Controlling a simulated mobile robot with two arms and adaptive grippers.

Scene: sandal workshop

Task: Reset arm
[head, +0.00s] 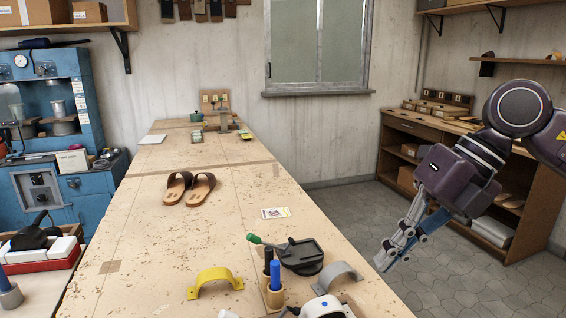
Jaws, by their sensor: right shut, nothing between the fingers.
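My right gripper (387,258) hangs at the right, beyond the right edge of the long workbench (140,240). It points down and to the left, with its fingers together and nothing between them. My right arm comes in from the right edge of the picture. My left gripper is not in view. A pair of brown sandals (188,188) lies on the workbench, well away from the gripper.
A yellow arched bracket (214,280), a grey arched bracket (338,275) and a black tool with a green handle (300,255) are at the bench's near end. A wooden shelf unit (530,220) stands at the right wall. Floor between is clear.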

